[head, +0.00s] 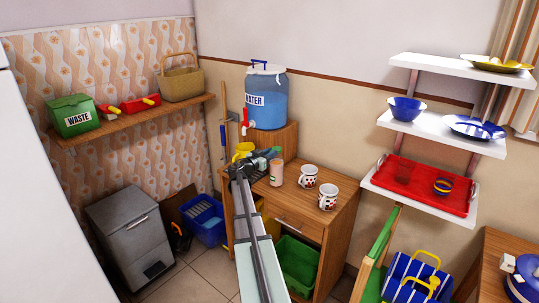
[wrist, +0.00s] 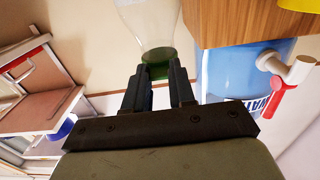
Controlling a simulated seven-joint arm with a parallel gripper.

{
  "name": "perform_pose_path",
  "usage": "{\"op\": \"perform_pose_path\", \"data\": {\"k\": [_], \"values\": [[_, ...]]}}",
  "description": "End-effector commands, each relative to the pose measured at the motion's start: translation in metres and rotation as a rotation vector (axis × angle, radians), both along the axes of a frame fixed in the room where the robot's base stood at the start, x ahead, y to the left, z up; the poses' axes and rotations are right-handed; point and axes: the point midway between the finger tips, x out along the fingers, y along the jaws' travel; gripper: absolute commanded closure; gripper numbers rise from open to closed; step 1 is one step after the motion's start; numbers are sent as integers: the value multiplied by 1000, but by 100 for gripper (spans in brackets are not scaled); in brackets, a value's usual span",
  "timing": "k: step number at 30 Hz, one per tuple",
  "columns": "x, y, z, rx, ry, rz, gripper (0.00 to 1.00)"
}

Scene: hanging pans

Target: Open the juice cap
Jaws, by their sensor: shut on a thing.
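A clear bottle (wrist: 148,22) shows at the top of the wrist view, narrowing toward a green end (wrist: 157,57). My gripper (wrist: 160,74) has its two dark fingers on either side of this green end and is shut on it. I cannot tell whether the green is the cap or juice behind the glass. In the head view my gripper (head: 266,157) is over the wooden cabinet, beside a small greenish shape (head: 273,151). My own arm hides part of that spot.
A beige cup-like container (head: 276,172) and two patterned mugs (head: 308,176) (head: 328,197) stand on the cabinet (head: 287,203). A blue water drum (head: 266,97) with a red tap stands behind. A yellow object (head: 243,150) is just left of my gripper.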

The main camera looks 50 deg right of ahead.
Motion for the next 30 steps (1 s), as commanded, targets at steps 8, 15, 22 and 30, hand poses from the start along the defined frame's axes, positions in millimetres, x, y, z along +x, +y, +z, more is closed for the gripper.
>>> {"op": "perform_pose_path", "data": {"k": [8, 15, 22, 30], "values": [[0, 0, 2, 21, -1, 0, 100], [0, -2, 11, 119, -5, 0, 100], [1, -6, 24, 285, -7, 1, 100], [1, -16, 39, 502, -7, 0, 100]]}}
